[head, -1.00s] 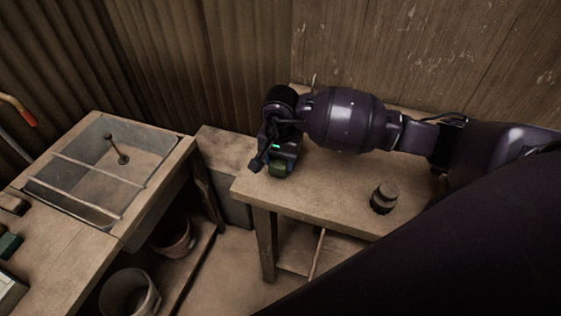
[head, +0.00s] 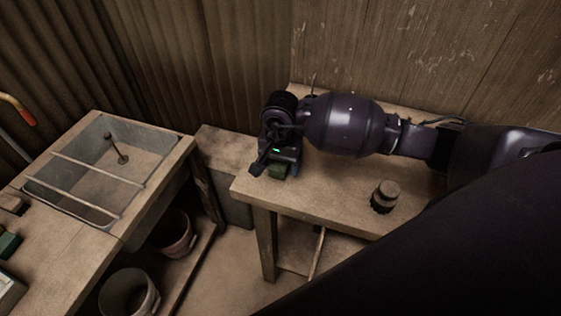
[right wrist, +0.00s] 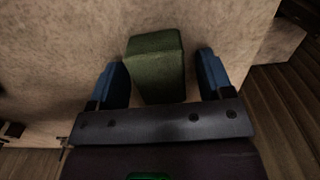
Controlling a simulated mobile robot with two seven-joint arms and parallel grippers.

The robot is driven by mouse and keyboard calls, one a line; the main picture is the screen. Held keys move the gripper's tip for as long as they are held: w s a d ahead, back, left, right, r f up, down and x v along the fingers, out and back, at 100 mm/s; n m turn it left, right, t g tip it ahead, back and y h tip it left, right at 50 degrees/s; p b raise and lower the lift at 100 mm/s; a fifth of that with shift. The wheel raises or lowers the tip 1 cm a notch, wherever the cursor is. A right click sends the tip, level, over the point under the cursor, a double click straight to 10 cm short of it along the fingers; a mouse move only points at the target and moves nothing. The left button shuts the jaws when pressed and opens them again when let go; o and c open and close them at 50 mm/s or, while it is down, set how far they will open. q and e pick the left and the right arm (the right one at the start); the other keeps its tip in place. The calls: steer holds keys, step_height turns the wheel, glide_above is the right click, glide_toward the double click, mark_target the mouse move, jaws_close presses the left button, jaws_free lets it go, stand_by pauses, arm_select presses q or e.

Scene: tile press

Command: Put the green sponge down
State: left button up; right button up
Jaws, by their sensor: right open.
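The green sponge (head: 277,172) rests on the small wooden table (head: 330,198), near its left end. In the right wrist view the sponge (right wrist: 155,66) lies between two blue fingertips, with a gap on each side. My right gripper (head: 274,170) is open around the sponge and points down at the table; it also shows in the right wrist view (right wrist: 162,82). The gripper hides part of the sponge in the head view. My left gripper is not in view.
A dark round weight-like object (head: 384,196) stands on the same table to the right. A bench with a sunken basin (head: 88,170) stands at the left, with buckets (head: 130,293) below it. A wooden wall is close behind the table.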

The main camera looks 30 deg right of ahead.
step_height(320, 180, up, 12)
steer(key=shift+r, duration=0.15)
stand_by(0.4)
steer(key=shift+s, duration=0.15)
stand_by(0.4)
